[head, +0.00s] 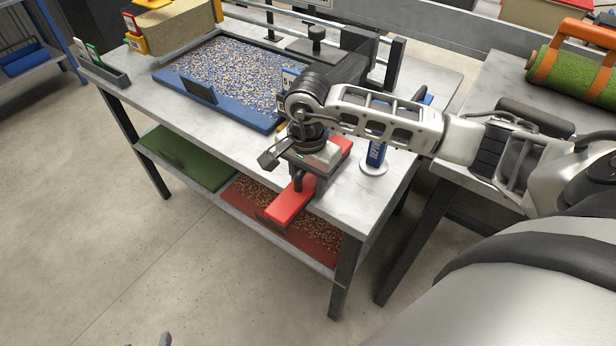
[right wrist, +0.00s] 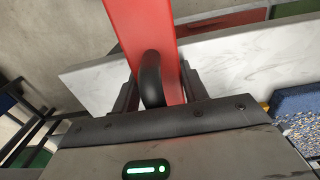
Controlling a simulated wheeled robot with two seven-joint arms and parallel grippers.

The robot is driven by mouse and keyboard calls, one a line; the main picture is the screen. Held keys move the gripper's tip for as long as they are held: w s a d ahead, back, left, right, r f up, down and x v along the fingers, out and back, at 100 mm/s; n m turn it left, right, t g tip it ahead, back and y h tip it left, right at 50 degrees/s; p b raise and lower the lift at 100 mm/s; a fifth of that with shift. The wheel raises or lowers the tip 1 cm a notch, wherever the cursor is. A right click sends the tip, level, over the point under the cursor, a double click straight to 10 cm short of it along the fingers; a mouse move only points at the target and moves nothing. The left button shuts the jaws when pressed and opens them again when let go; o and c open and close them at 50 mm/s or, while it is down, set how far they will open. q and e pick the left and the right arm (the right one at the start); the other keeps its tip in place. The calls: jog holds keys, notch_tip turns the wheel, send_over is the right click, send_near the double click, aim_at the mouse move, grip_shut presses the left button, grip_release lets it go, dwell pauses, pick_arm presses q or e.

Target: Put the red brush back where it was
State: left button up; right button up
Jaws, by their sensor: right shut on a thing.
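The red brush (head: 291,202) is a long red bar with a dark loop handle, held over the front edge of the metal table (head: 225,140). My right gripper (head: 298,178) is shut on its handle. In the right wrist view, the brush (right wrist: 140,25) runs away from the camera, and its dark handle (right wrist: 152,80) stands between the fingers of the gripper (right wrist: 160,92). The brush's underside is hidden. Small grey tips at the bottom edge of the head view may be my left gripper (head: 165,339); its jaws cannot be made out.
The shelf below has a green tray (head: 185,158) and a red tray (head: 330,254) with granules. A turf roll (head: 565,78) lies on the right bench.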

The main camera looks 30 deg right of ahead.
jog(key=shift+f, duration=0.1)
jog(key=o, duration=1.1)
jog(key=shift+c, duration=0.2)
jog(key=shift+r, duration=0.55)
notch_tip(320, 180, up, 11)
jog(key=shift+r, duration=0.1)
